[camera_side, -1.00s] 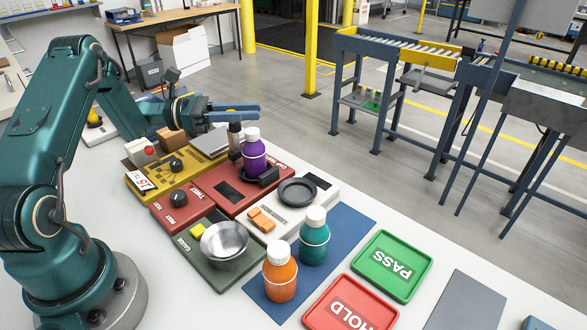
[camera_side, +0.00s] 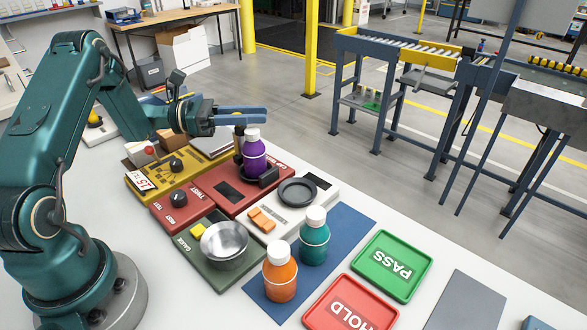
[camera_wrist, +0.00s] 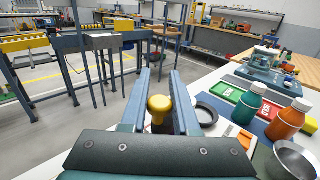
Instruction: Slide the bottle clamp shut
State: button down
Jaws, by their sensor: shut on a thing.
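The purple bottle (camera_side: 253,158) with a white cap stands upright on the red cap-twist plate (camera_side: 215,197). A black clamp block (camera_side: 268,177) sits at its front right. A dark upright post (camera_side: 238,145) stands close behind its left side, its top hidden by my fingers in the side view. My gripper (camera_side: 262,114) reaches over the plate at the post's top, with its blue fingers level. In the wrist view a yellow knob (camera_wrist: 159,106) on a dark stem lies between my fingers (camera_wrist: 158,88). My gripper is shut on this knob. The purple bottle cannot be made out there.
Teal (camera_side: 314,240) and orange (camera_side: 280,273) bottles stand on a blue mat (camera_side: 347,229) in front. A metal bowl (camera_side: 224,243) and a black ring (camera_side: 297,191) are nearby. A green PASS tray (camera_side: 392,265) and red HOLD tray (camera_side: 350,308) lie further right.

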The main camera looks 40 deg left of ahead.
jog(key=shift+d, duration=0.65)
jog(key=c, duration=0.7)
grip_release()
jog(key=shift+o, duration=0.2)
jog(key=shift+a, duration=0.1)
jog(key=shift+v, duration=2.55)
